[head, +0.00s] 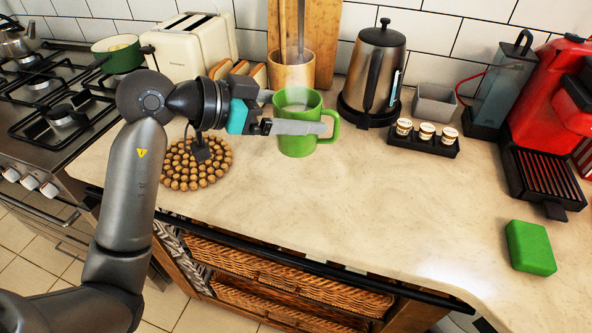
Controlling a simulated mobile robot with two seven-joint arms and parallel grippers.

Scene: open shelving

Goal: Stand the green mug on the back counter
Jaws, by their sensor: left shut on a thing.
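The green mug (296,144) is upright at the back middle of the counter in the head view, with its handle to the right. My left gripper (290,112) comes in from the left and is shut on the mug, one finger across its near side. I cannot tell whether the mug's base touches the counter (340,205). My right gripper is not in view.
A wooden utensil holder (291,74), a kettle (377,66) and a toaster (191,50) stand behind. A round trivet (185,175) lies below my left wrist. A small capsule tray (424,141) and a red coffee machine (548,95) stand right.

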